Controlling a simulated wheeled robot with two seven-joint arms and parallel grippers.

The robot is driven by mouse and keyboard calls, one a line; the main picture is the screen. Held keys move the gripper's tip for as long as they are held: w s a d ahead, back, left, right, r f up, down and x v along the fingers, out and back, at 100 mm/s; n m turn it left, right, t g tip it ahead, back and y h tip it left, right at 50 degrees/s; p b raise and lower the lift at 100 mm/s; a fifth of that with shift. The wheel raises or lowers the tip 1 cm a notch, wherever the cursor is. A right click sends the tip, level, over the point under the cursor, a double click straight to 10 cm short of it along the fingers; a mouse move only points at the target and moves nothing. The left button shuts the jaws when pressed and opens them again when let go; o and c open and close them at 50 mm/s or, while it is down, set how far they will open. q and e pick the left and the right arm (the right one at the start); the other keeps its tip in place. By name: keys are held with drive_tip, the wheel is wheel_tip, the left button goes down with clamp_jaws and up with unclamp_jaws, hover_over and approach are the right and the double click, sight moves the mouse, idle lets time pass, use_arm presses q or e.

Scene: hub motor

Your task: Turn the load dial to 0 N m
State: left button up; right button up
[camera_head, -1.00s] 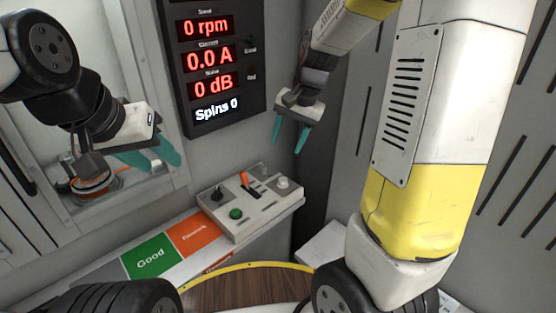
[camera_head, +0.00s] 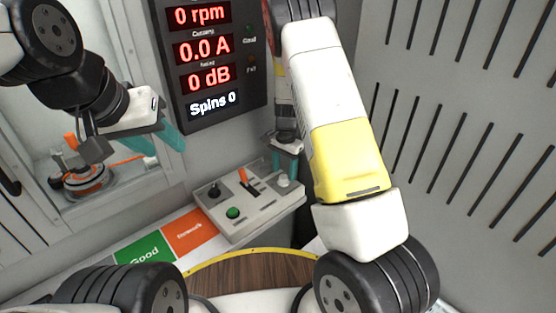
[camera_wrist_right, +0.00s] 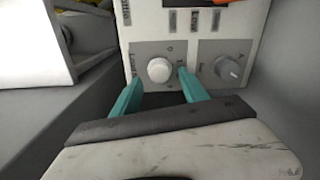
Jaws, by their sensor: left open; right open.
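The load dial is a white round knob (camera_wrist_right: 159,69) on the control box (camera_head: 243,220), with a "Load" label beside it in the right wrist view. It shows in the head view as a pale knob (camera_head: 284,181) at the box's right end. My right gripper (camera_wrist_right: 160,78) is open, one teal finger on either side of the dial and apart from it in the picture. In the head view it (camera_head: 283,165) hangs over the dial. I cannot read the dial's setting. My left gripper (camera_head: 165,140) is open and empty, left of the display panel.
A grey knob (camera_wrist_right: 228,70) sits beside the load dial. The box also has a green button (camera_head: 233,213), a black joystick (camera_head: 214,190) and an orange lever (camera_head: 243,176). The display (camera_head: 208,60) reads zeros. An orange-and-metal motor (camera_head: 85,178) stands in the left bay.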

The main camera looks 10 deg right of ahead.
drive_tip(key=shift+f, duration=1.05)
drive_tip(key=shift+c, duration=0.4)
clamp_jaws()
drive_tip(key=shift+n, duration=0.4)
drive_tip(key=n, duration=0.3)
drive_tip(key=shift+w+n, duration=0.1)
drive_tip(key=shift+n, duration=1.9)
drive_tip(key=shift+a, duration=0.1)
